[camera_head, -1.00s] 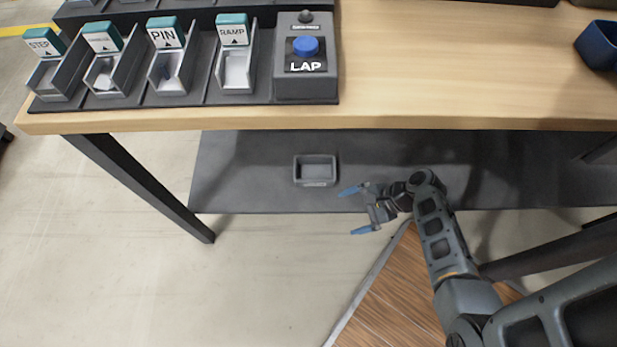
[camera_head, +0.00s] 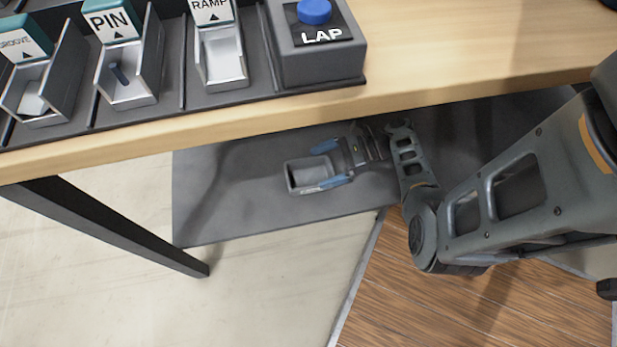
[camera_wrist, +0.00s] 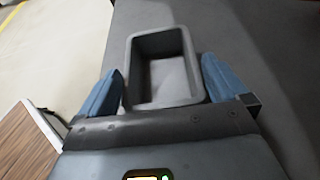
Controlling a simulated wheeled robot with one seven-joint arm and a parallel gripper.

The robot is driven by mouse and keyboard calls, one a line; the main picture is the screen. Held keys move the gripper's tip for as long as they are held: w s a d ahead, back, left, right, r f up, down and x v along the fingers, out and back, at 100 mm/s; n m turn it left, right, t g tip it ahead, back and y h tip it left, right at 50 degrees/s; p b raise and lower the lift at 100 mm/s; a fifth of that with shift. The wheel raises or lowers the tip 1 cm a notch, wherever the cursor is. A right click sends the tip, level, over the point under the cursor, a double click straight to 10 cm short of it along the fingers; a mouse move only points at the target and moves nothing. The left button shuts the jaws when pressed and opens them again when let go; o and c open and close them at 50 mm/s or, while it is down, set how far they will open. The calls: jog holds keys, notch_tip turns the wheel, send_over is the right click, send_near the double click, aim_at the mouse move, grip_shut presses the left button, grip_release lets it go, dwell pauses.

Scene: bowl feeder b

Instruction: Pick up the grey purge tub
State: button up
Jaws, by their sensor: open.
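The grey purge tub (camera_head: 292,178) is an open rectangular container on the dark shelf under the bench. It also shows in the wrist view (camera_wrist: 190,42), upright and empty. My gripper (camera_head: 328,164) is open at the tub's right end, with its blue fingertips alongside. In the wrist view my gripper (camera_wrist: 160,85) has one blue finger on each side of the tub's near end. I cannot tell whether either finger touches the tub wall.
The dark lower shelf (camera_head: 215,215) is bare around the tub. The wooden bench top (camera_head: 420,85) overhangs it, with labelled bins and a LAP button box (camera_head: 318,50) on top. A dark bench leg (camera_head: 110,225) stands at the left.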

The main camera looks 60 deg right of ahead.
aim_at(314, 179)
jog(key=x, duration=0.3)
jog(key=shift+a+f+b, duration=0.1)
jog(key=shift+f+b, duration=0.05)
jog(key=shift+b, duration=0.25)
jog(key=c, duration=0.8)
